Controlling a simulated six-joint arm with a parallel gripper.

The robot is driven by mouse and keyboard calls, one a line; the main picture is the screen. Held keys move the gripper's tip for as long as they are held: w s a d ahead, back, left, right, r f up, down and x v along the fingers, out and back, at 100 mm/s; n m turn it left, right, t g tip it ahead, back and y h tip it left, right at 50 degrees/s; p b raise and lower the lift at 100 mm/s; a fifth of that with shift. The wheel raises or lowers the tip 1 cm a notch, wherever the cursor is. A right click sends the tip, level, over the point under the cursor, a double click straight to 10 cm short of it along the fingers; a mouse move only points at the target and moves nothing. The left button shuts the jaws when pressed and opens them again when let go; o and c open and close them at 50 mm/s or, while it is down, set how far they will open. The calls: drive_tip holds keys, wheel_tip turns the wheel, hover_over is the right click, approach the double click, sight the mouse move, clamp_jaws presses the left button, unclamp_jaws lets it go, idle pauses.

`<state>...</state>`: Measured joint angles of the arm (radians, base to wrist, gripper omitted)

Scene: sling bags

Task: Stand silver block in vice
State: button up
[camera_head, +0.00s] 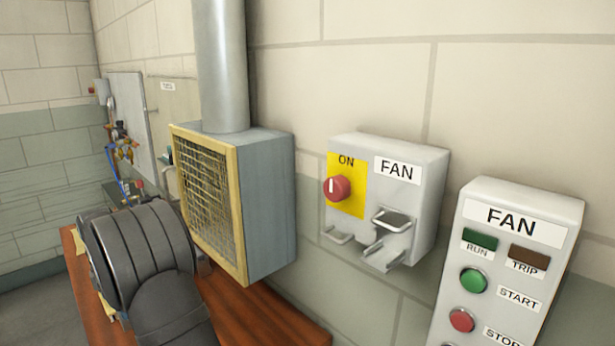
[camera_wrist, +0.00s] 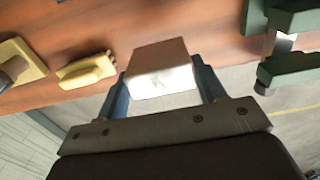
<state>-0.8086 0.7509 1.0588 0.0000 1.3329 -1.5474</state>
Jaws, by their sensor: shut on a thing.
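In the wrist view my gripper (camera_wrist: 161,74) is shut on a silver block (camera_wrist: 165,84), with one blue finger on each side of it. The block's near face is bright, and its top face looks brownish. A green vice (camera_wrist: 284,68) is in the right part of the wrist view, partly cut off by the frame. The block is apart from it in the picture, to its left. In the head view my dark arm hides the gripper and the block, and I cannot make out the vice there.
A wooden bench (camera_head: 262,308) runs along the wall. Yellow items (camera_wrist: 86,71) lie on it, left of the block in the wrist view. A fan box with a mesh front (camera_head: 210,195) stands close to my arm. Fan switch boxes (camera_head: 385,195) are on the wall at right.

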drive_tip(key=shift+r, duration=0.55)
drive_tip(key=shift+s+d+r, duration=0.15)
drive_tip(key=shift+s, duration=0.1)
drive_tip(key=s+d+r, duration=0.2)
drive_tip(key=s+d, duration=0.4)
drive_tip(key=s, duration=0.1)
drive_tip(key=s+d+r, duration=0.3)
drive_tip(key=s+d, duration=0.3)
drive_tip(key=s, duration=0.2)
drive_tip(key=shift+s, duration=0.3)
drive_tip(key=shift+f, duration=0.1)
drive_tip(key=shift+a+f, duration=0.1)
drive_tip(key=shift+f, duration=3.8)
drive_tip(key=shift+f, duration=0.15)
